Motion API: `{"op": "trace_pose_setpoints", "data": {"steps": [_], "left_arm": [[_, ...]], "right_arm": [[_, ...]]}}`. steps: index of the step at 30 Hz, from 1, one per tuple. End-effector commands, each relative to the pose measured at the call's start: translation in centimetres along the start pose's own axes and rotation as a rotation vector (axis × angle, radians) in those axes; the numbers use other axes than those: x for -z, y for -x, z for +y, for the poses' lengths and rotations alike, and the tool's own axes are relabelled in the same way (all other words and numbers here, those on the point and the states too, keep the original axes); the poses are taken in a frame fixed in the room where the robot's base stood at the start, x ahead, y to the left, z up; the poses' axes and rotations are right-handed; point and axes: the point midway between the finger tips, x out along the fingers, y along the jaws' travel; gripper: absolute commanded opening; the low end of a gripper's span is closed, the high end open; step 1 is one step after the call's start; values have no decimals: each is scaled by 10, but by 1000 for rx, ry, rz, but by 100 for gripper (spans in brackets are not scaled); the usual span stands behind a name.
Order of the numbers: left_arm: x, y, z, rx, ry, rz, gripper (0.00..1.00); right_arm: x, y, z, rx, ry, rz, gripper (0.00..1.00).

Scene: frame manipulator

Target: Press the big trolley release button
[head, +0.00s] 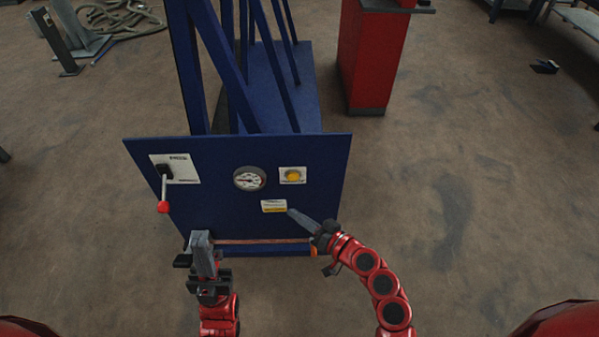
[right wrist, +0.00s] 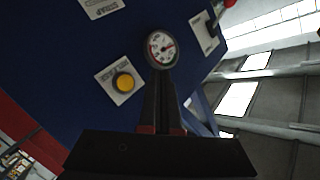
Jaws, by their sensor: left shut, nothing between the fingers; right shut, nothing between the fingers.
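A round yellow button (head: 293,175) sits on a white plate at the right of the blue trolley panel (head: 215,205). In the right wrist view the yellow button (right wrist: 123,82) is left of my fingers and apart from them. My right gripper (head: 291,212) is shut and empty, its tip below the button near a white and yellow label (head: 273,206). It also shows in the right wrist view (right wrist: 162,80), its tips just below the gauge in the picture. My left gripper (head: 201,236) is shut and empty at the panel's lower left edge.
A round gauge (head: 249,179) and a lever with a red knob (head: 163,207) are on the same panel, left of the button. A copper-coloured bar (head: 262,241) runs along the panel's bottom.

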Motion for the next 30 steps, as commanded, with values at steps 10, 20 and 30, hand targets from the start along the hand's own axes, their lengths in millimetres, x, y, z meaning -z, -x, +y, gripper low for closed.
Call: {"op": "trace_pose_setpoints", "data": {"steps": [10,20,30], "left_arm": [[0,-1,0,0,0,0,0],[1,-5,0,0,0,0,0],[-1,8,0,0,0,0,0]], "right_arm": [[4,-4,5,-4,-1,2,0],[28,-35,27,-4,2,4,0],[42,-58,46,-6,0,5,0]]}}
